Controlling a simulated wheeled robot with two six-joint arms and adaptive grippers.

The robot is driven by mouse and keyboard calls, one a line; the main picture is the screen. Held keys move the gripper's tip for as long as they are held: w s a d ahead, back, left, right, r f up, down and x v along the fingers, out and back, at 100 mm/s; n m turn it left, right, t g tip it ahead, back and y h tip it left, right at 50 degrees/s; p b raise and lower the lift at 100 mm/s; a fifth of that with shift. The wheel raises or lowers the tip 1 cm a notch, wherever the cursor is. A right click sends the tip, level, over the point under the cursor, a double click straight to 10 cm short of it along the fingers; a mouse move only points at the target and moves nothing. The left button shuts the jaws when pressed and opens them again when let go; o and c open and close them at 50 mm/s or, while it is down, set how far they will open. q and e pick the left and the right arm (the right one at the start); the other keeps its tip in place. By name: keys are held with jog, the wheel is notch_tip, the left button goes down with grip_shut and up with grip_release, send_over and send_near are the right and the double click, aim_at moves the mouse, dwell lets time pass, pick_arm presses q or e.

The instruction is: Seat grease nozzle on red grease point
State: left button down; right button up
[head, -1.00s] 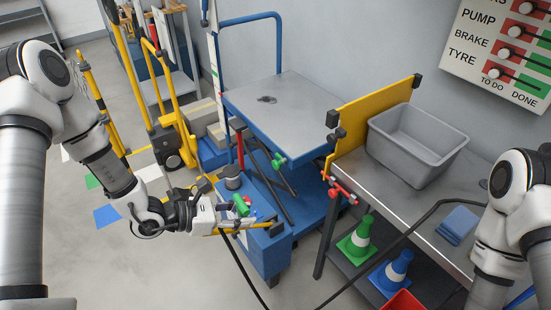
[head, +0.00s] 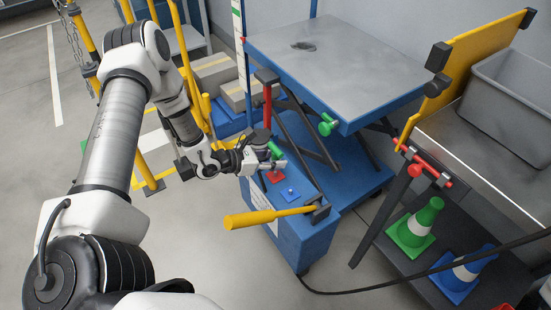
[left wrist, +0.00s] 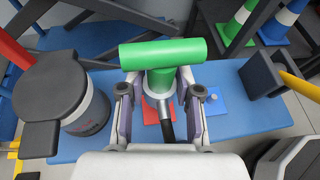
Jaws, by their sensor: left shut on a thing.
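My left gripper (head: 270,167) is at the front of the blue lift cart. In the left wrist view it (left wrist: 160,103) is shut on the grease nozzle (left wrist: 164,52), a green T-shaped piece with a grey collar and black hose end. The nozzle shows partly in the head view (head: 275,150). The red grease point (head: 275,177) is a flat red square on the cart's blue top, right by the gripper; the nozzle partly covers it in the left wrist view (left wrist: 151,112). Whether they touch is hidden. My right gripper is not in view.
A blue point (head: 290,194) lies beside the red one. A lidded dark canister (left wrist: 75,95) stands left of the gripper in the left wrist view. A yellow lever (head: 262,218) juts out in front. A green knob (head: 327,125) sits on the lift table edge (head: 345,115).

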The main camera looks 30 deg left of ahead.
aim_at(275, 173)
pick_arm(q)
jog(key=shift+f+b, duration=0.85)
jog(key=shift+f, duration=0.8)
jog(key=shift+b, duration=0.3)
jog(key=shift+f+b, duration=0.6)
jog(key=shift+b, duration=0.1)
jog(key=c, duration=1.1)
grip_release()
jog(key=shift+s, duration=0.1)
